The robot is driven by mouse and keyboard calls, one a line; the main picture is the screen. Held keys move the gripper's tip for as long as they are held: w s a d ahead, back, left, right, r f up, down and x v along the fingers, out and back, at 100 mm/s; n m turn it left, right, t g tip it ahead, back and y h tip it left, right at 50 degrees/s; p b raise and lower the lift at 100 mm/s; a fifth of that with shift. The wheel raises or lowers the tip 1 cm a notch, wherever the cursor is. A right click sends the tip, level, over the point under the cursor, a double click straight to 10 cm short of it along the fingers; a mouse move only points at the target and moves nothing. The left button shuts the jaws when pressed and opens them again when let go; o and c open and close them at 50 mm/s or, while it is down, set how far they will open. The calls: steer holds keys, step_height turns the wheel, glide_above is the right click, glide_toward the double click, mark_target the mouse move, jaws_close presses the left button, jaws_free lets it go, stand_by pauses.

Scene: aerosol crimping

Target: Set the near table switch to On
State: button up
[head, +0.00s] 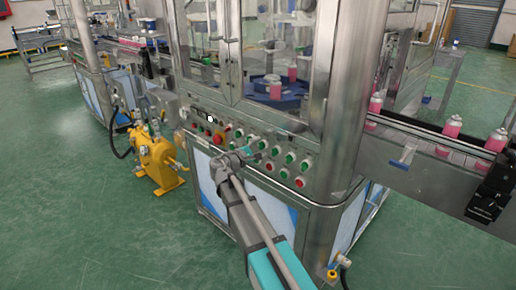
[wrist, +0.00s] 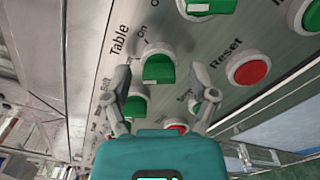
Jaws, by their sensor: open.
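In the wrist view, a green switch (wrist: 158,68) on a round base sits on the metal panel beside the printed words "Table" and "On". My gripper (wrist: 160,74) is open, with one finger to the left and one to the right of this switch. I cannot tell whether the fingers touch it. Its exact setting is unclear. In the head view, my gripper (head: 252,156) is at the front control panel (head: 225,120) of the machine, and the arm partly hides the panel there.
Another green switch (wrist: 207,5) is at the top of the wrist view, and one (wrist: 135,104) is partly behind the left finger. A red Reset button (wrist: 248,68) lies to the right. In the head view, a yellow pump (head: 158,160) stands left on the green floor.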

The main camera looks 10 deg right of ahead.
steer(key=shift+c, duration=0.2)
jaws_close()
steer(key=shift+a, duration=0.1)
steer(key=shift+m, duration=0.3)
steer(key=m, duration=1.1)
steer(key=shift+r, duration=0.1)
steer(key=shift+m, duration=0.3)
